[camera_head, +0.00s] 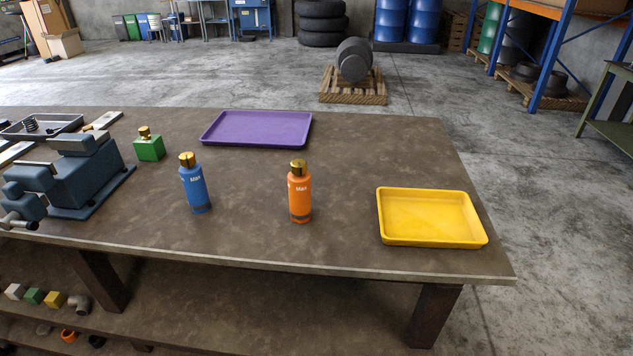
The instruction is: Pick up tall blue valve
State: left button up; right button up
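The tall blue valve (195,188) is a blue cylinder with a brass top and a dark band near its base. It stands upright on the brown table (340,240), left of the table's middle, with clear table around it. No gripper touches it. Neither of my grippers shows in the head view.
An orange valve (299,193) stands to the right of the blue one. A purple tray (257,128) lies behind, and a yellow tray (430,217) lies at the right. A green block with a brass top (149,147) and a blue-grey vise (75,175) are at the left.

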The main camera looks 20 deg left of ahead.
aim_at(193, 179)
jog(key=u, duration=1.35)
